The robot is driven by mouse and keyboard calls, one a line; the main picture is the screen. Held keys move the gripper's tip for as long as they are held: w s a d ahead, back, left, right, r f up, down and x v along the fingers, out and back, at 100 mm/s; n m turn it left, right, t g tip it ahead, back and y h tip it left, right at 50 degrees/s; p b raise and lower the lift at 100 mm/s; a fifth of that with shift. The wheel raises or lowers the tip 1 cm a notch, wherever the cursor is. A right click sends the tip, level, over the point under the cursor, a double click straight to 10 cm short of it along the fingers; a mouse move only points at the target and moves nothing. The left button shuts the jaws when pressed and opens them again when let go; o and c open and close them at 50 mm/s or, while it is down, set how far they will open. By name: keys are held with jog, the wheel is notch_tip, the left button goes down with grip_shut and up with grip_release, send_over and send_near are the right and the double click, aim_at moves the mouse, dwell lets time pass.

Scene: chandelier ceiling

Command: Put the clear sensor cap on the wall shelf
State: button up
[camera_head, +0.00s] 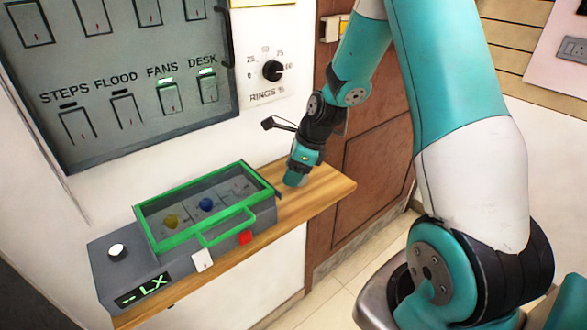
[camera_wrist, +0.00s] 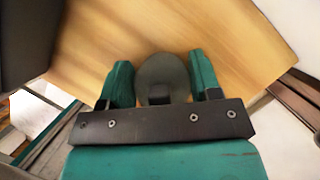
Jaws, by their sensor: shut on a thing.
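In the wrist view, my gripper (camera_wrist: 160,70) is shut on a rounded, grey-green, see-through-looking piece (camera_wrist: 164,72), which appears to be the clear sensor cap. The cap sits between the two teal fingers, over bare wood. In the head view, my gripper (camera_head: 297,176) points down at the right part of the wooden wall shelf (camera_head: 322,193), to the right of the grey box. The cap is hidden there. The shelf's wood also fills much of the wrist view (camera_wrist: 245,65). I cannot tell whether the cap touches the wood.
A grey box (camera_head: 112,277) with a green-framed, handled lid (camera_head: 205,240) stands on the shelf's left part. Yellow (camera_head: 172,221) and blue (camera_head: 206,204) pieces show inside. A white round sensor (camera_head: 117,251) tops its left end. A switch panel (camera_head: 130,90) hangs above. The shelf's right end is clear.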

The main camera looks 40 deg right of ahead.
jog(key=shift+f, duration=0.1)
jog(key=o, duration=0.5)
jog(key=shift+f, duration=0.1)
jog(key=shift+c, duration=0.2)
jog(key=o, duration=0.4)
jog(key=shift+o, duration=0.2)
